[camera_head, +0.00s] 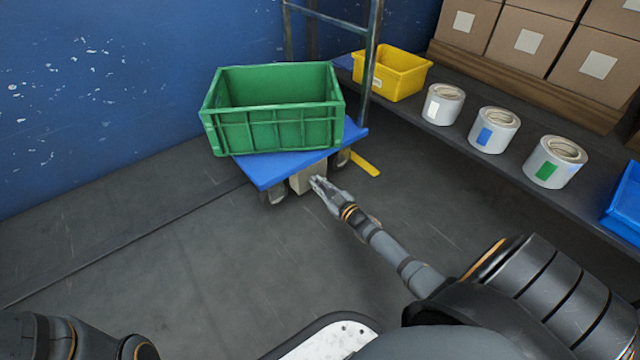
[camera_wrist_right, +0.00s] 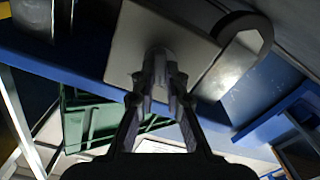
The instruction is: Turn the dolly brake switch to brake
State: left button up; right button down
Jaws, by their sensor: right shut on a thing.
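The dolly has a blue platform (camera_head: 268,172) on caster wheels, with a green crate (camera_head: 275,128) on top. A pale box (camera_head: 301,183) sits under its near edge; the wrist view shows it as a light grey square plate (camera_wrist_right: 125,42). My right gripper (camera_head: 316,182) reaches the front of this box. In the right wrist view its fingers (camera_wrist_right: 160,68) are closed together on the small brake switch (camera_wrist_right: 158,52) at the plate. The fingers hide most of the switch, so its setting cannot be told. My left gripper is out of view.
A dark shelf on the right holds a yellow bin (camera_head: 397,75), several white rolls (camera_head: 492,130), cardboard boxes (camera_head: 530,42) and a blue bin (camera_head: 625,205). A yellow floor mark (camera_head: 366,164) lies beside the dolly. The grey floor (camera_head: 190,275) in front is clear.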

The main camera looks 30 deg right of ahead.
jog(key=shift+r+m+p, duration=0.15)
jog(key=shift+m+p, duration=0.65)
jog(key=shift+m, duration=0.4)
jog(key=m+p, duration=0.1)
jog(key=m, duration=0.3)
jog(key=m+p, duration=0.1)
jog(key=m, duration=0.3)
jog(key=shift+d+f+p, duration=0.2)
jog(key=shift+p, duration=0.1)
jog(key=shift+m, duration=0.3)
jog(key=c, duration=1.4)
grip_release()
jog(key=s, duration=0.8)
jog(key=s+d, duration=0.1)
jog(key=s, duration=0.3)
